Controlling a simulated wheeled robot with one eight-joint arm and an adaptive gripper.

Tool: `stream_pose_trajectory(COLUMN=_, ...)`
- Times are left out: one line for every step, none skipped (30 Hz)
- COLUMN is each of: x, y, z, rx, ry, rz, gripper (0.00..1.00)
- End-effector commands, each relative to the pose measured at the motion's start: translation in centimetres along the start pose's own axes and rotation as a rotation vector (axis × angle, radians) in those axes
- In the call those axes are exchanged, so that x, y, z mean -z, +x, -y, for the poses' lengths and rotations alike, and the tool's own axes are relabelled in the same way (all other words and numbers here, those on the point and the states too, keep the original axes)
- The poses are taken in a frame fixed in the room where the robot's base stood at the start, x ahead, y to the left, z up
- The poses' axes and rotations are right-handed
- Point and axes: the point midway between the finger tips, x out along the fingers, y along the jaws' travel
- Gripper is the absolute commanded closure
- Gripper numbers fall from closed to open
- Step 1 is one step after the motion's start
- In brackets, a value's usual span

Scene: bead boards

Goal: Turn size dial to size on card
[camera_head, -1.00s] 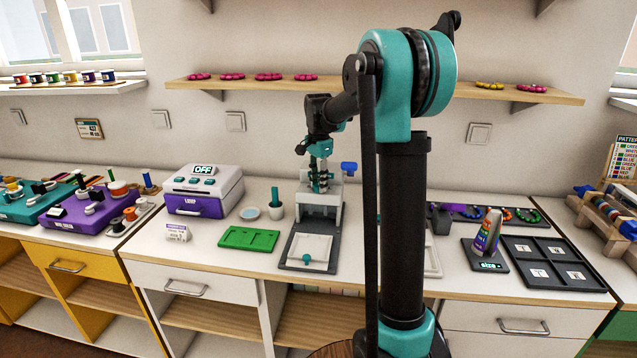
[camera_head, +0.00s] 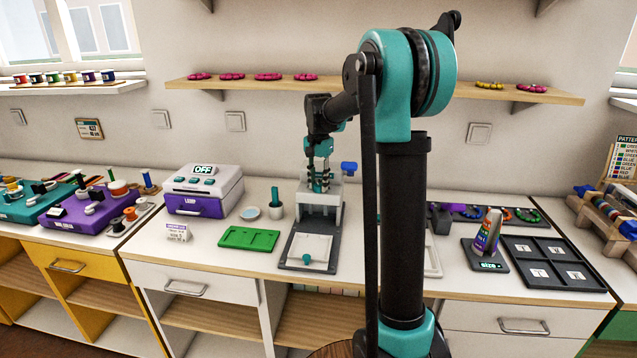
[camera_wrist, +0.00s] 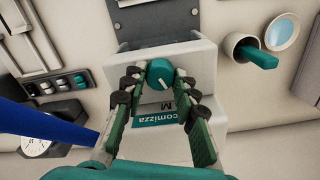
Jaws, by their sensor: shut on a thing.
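The size dial (camera_wrist: 160,73) is a round teal knob with a white pointer line, on top of the pale machine (camera_head: 318,222). A letter M and a teal label (camera_wrist: 154,119) lie beside it in the wrist view. My gripper (camera_wrist: 160,82) is shut on the dial, with its dark fingertips at either side. In the head view my gripper (camera_head: 320,186) is upright over the machine and hides the dial. A small white card (camera_head: 177,234) with a purple header stands left of the machine; its print is too small to read.
A green tray (camera_head: 248,238) lies left of the machine, with a white cup (camera_head: 276,211) and a dish (camera_head: 250,213) behind it. A blue lever (camera_head: 349,168) sticks out at the machine's right. A purple laser box (camera_head: 203,190) stands further left.

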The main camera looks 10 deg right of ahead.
Motion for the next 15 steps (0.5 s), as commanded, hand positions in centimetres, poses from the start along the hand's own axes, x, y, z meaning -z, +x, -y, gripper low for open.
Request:
stream_pose_trajectory(x=0.01, y=-0.02, z=0.02, rx=0.000, ry=-0.040, rz=0.000, gripper=1.00)
stream_pose_trajectory(x=0.01, y=-0.02, z=0.02, rx=0.000, ry=-0.065, rz=0.000, gripper=1.00)
stream_pose_trajectory(x=0.01, y=-0.02, z=0.02, rx=0.000, ry=-0.097, rz=0.000, gripper=1.00)
stream_pose_trajectory(x=0.01, y=-0.02, z=0.02, rx=0.000, ry=-0.120, rz=0.000, gripper=1.00)
stream_pose_trajectory(x=0.01, y=-0.03, z=0.02, rx=0.000, ry=-0.143, rz=0.000, gripper=1.00)
stream_pose_trajectory(x=0.01, y=-0.03, z=0.02, rx=0.000, ry=-0.172, rz=0.000, gripper=1.00)
stream_pose_trajectory(x=0.01, y=-0.03, z=0.02, rx=0.000, ry=-0.194, rz=0.000, gripper=1.00)
stream_pose_trajectory(x=0.01, y=-0.03, z=0.02, rx=0.000, ry=-0.214, rz=0.000, gripper=1.00)
stream_pose_trajectory(x=0.01, y=-0.03, z=0.02, rx=0.000, ry=-0.239, rz=0.000, gripper=1.00)
stream_pose_trajectory(x=0.02, y=-0.03, z=0.02, rx=0.000, ry=-0.257, rz=0.000, gripper=1.00)
stream_pose_trajectory(x=0.02, y=-0.03, z=0.02, rx=0.000, ry=-0.273, rz=0.000, gripper=1.00)
stream_pose_trajectory(x=0.02, y=-0.03, z=0.02, rx=0.000, ry=-0.294, rz=0.000, gripper=1.00)
stream_pose_trajectory(x=0.02, y=-0.03, z=0.02, rx=0.000, ry=-0.308, rz=0.000, gripper=1.00)
stream_pose_trajectory(x=0.02, y=-0.03, z=0.02, rx=0.000, ry=-0.321, rz=0.000, gripper=1.00)
stream_pose_trajectory(x=0.02, y=-0.03, z=0.02, rx=0.000, ry=-0.337, rz=0.000, gripper=1.00)
